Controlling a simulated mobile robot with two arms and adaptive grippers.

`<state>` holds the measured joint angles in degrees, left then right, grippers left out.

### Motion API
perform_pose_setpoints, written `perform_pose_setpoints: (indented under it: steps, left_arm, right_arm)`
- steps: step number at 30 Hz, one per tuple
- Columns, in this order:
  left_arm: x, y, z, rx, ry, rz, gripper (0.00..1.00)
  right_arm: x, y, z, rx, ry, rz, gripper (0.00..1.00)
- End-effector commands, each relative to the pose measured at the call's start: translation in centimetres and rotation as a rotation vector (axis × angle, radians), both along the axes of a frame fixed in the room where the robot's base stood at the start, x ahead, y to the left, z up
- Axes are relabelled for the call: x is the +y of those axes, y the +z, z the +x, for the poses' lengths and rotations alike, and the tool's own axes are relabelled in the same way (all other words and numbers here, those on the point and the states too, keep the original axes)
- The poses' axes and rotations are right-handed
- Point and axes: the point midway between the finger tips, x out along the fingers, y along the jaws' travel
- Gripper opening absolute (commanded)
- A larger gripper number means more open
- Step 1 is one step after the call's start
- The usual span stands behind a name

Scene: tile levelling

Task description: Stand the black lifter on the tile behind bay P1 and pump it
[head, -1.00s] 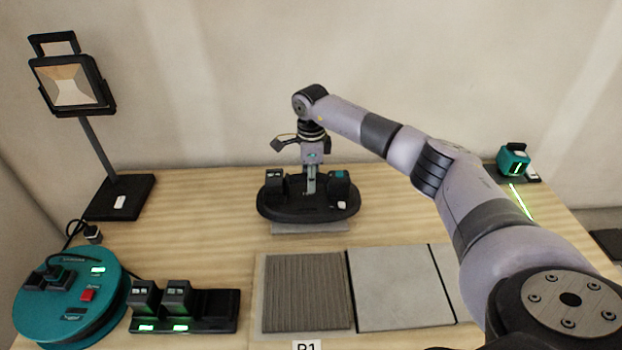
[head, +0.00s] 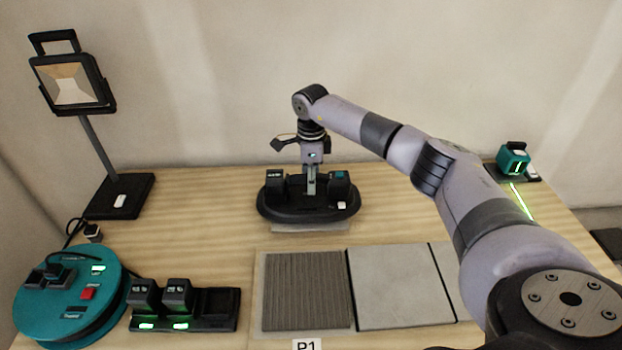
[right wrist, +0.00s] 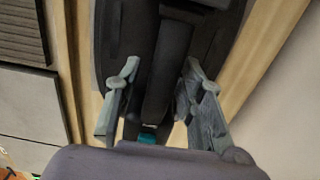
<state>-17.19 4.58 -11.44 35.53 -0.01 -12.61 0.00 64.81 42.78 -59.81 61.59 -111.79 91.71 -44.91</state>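The black lifter (head: 265,212) has an oval base and two upright blocks with a handle between them. A teal patch shows on its right block. In the head view it stands upright over a pale grey tile (head: 310,228) behind the ribbed bay P1 (head: 308,290). Only the tile's front strip shows; the base hides the rest. My right gripper (head: 311,188) points straight down at the handle. In the right wrist view its fingers (right wrist: 160,85) straddle the dark handle bar (right wrist: 168,70), with a gap seen on the left side. My left gripper is not in view.
Right of P1 lies a flat grey tile (head: 400,287). At left are a teal round unit (head: 68,295), a black charger dock (head: 220,310) and a lamp (head: 72,85). A teal laser (head: 513,160) stands at the back right. Wood between lamp and lifter is clear.

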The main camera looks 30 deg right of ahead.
Motion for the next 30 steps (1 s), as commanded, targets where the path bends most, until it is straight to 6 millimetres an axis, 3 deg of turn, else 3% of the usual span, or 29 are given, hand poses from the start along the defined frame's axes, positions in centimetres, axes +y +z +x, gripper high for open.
perform_pose_setpoints:
  steps: [10, 14, 24, 30]
  left_arm:
    - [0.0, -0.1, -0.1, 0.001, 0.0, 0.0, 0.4]
    - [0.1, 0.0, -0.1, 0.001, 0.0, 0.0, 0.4]
    - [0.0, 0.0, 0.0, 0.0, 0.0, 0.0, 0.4]
    - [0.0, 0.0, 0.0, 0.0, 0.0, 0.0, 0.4]
  right_arm:
    - [0.0, -0.3, -0.2, 0.006, 0.0, -0.002, 0.42]
    - [-0.1, 0.7, -0.1, 0.002, 0.0, -0.002, 0.42]
    - [0.0, 7.7, 0.1, -0.002, 0.001, -0.001, 0.42]
    - [-0.1, 10.8, 0.0, 0.001, -0.001, -0.001, 0.42]
